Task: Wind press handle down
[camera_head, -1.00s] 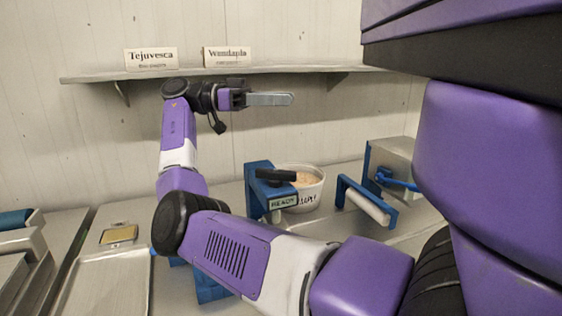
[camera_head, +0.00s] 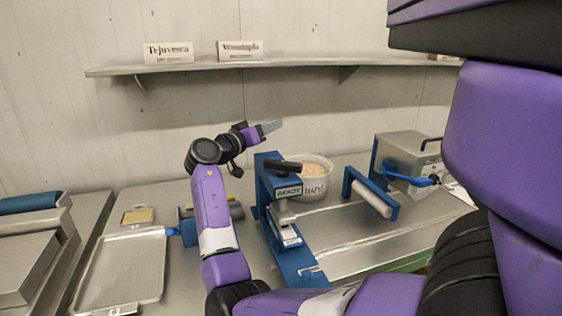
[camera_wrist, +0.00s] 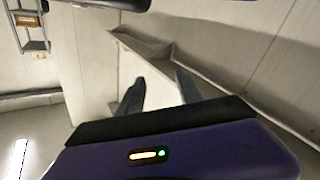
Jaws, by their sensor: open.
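The blue press (camera_head: 266,205) stands on the worktop in the middle of the head view, with a "READY" sign on its front. Its black handle (camera_head: 284,167) lies on top, roughly level. A grey ram (camera_head: 284,215) sits below the sign, over the blue base. My gripper (camera_head: 272,127) is above and slightly behind or left of the handle, apart from it and pointing right. The wrist view shows my open, empty fingers (camera_wrist: 158,92) against the wall and shelf; the press is not clear there.
A white tub (camera_head: 318,178) stands close behind the press. A blue frame with a pale roller (camera_head: 371,198) and a grey machine with a blue lever (camera_head: 408,160) are right. A metal tray (camera_head: 120,270) lies left. A shelf (camera_head: 300,63) with name cards runs above.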

